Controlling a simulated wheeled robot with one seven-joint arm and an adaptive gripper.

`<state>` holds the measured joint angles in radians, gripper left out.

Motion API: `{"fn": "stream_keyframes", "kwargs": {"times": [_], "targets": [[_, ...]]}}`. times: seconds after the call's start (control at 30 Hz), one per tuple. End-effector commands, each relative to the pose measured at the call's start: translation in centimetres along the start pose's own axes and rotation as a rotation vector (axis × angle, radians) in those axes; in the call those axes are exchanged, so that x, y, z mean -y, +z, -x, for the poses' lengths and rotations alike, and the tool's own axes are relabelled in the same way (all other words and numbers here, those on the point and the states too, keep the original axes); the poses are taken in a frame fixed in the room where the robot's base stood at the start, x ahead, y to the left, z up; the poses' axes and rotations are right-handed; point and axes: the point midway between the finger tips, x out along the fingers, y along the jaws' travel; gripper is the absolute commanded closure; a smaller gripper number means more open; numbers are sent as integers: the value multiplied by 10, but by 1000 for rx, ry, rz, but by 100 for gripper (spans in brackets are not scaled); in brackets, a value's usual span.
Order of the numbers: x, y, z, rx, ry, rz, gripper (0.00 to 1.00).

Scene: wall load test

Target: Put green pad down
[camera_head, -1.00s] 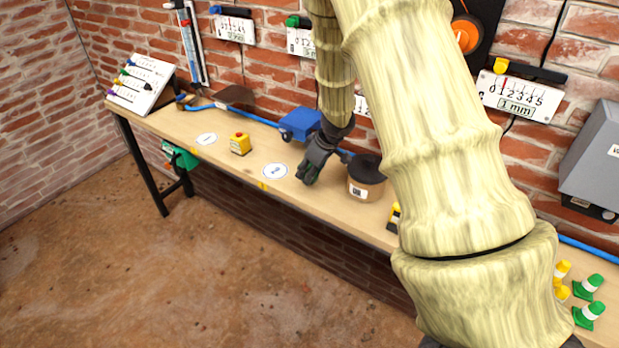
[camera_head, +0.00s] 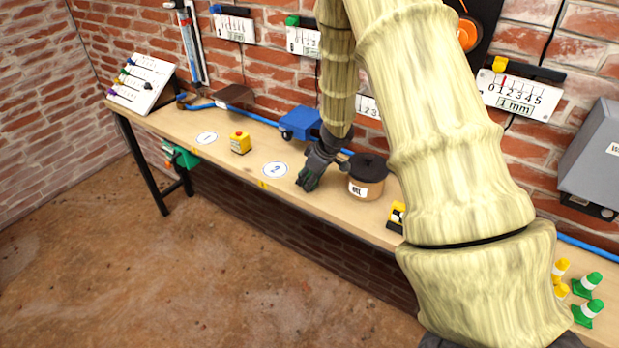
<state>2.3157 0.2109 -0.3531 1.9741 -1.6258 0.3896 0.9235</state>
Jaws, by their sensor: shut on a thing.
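My gripper (camera_head: 307,183) is low over the workbench (camera_head: 222,148), just right of the white disc marked 2 (camera_head: 275,169) and left of a tan pot with a dark lid (camera_head: 367,176). Its dark fingers point down and look shut, with a dark green tint around them. The green pad is mostly hidden in the fingers and too small to make out clearly. I cannot tell whether it touches the bench top.
A blue block (camera_head: 300,122) and a brown plate (camera_head: 235,95) are at the back by a blue pipe. A yellow block (camera_head: 240,142) stands between disc 1 (camera_head: 206,138) and disc 2. Green and yellow cones (camera_head: 587,283) are at right. Bench between disc 1 and the yellow block is clear.

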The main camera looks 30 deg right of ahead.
Motion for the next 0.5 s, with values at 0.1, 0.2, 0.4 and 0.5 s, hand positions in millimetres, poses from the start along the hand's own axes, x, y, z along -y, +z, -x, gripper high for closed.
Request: {"fn": "stream_keyframes", "kwargs": {"times": [0.1, 0.2, 0.4, 0.5], "targets": [[3, 7, -8, 9, -5, -4, 87], [4, 9, -9, 11, -6, -3, 63], [4, 10, -10, 13, -7, -4, 43], [3, 11, -9, 13, -6, -6, 43]]}}
